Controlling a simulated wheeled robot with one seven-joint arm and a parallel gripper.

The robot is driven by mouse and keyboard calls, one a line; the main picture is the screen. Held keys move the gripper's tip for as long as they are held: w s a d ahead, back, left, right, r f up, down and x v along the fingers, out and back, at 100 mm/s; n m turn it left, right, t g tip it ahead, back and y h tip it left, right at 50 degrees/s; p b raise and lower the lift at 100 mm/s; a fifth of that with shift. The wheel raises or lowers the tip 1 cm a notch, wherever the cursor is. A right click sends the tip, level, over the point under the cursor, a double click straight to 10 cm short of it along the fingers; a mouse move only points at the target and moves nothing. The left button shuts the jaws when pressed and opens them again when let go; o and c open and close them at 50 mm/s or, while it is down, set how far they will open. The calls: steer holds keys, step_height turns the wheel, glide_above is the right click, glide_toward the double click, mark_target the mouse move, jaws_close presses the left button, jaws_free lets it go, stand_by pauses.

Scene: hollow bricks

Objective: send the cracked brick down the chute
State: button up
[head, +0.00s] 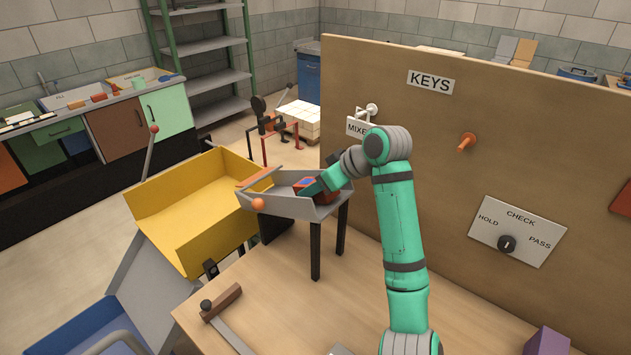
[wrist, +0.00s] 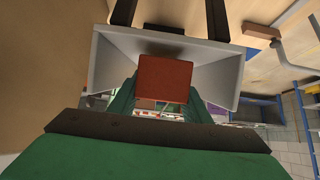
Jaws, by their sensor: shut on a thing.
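A reddish-brown brick (wrist: 163,79) is between the two green fingers of my gripper (wrist: 162,98) in the wrist view. No crack can be made out on the face I see. In the head view my gripper (head: 308,187) reaches down into the grey chute (head: 290,206), which stands on black legs, and only a small part of the brick shows there. The wrist view shows the chute's sloping grey walls (wrist: 216,68) around the brick. I cannot tell whether the brick touches the chute floor. An orange flap (head: 255,177) is at the chute's left end.
A yellow tipping tray (head: 185,202) is left of the chute, above a blue bin (head: 75,325). A hammer-like tool (head: 225,312) and a purple block (head: 546,342) lie on the bench. The tall board (head: 440,130) carries a HOLD/CHECK/PASS dial (head: 507,243) and an orange peg (head: 466,142).

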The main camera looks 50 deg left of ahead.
steer(key=shift+a+f, duration=0.1)
steer(key=shift+s, duration=0.2)
steer(key=o, duration=1.5)
steer(key=v, duration=1)
steer(key=shift+w, duration=0.25)
steer(key=shift+d+r, duration=0.2)
steer(key=shift+d, duration=0.1)
steer(key=shift+s+r, duration=0.1)
steer(key=shift+s, duration=0.1)
